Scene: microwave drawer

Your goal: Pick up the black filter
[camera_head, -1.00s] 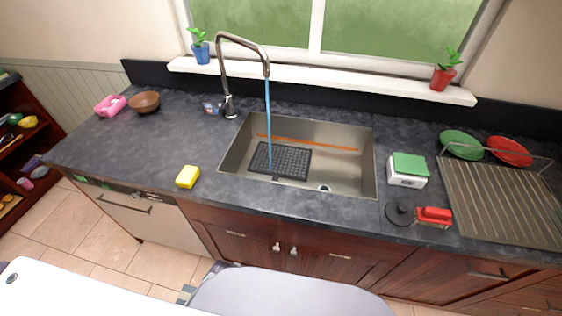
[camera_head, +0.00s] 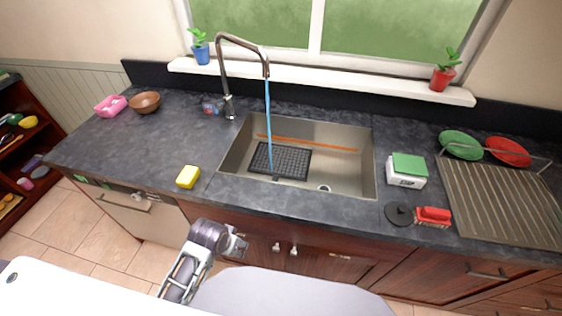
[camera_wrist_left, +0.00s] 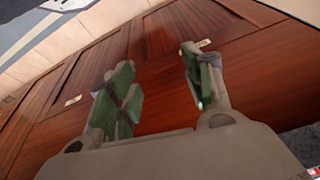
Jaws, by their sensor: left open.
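A small round black piece with a raised knob (camera_head: 399,213) lies on the dark counter, right of the sink and beside a red brush (camera_head: 433,215). A black gridded rack (camera_head: 280,160) lies in the steel sink (camera_head: 232,158). I cannot tell for sure which one is the black filter. My left gripper (camera_head: 238,245) is low in front of the cabinet doors, below the counter edge and well left of the round piece. In the left wrist view its two green-padded fingers (camera_wrist_left: 160,85) are apart and empty, facing the wood cabinet. My right gripper is out of view.
Blue water runs from the tap (camera_head: 240,42) into the sink. A yellow sponge (camera_head: 188,177) sits left of the sink. A white and green box (camera_head: 407,170) and a ribbed drying rack (camera_head: 500,205) stand on the right. The left counter is mostly clear.

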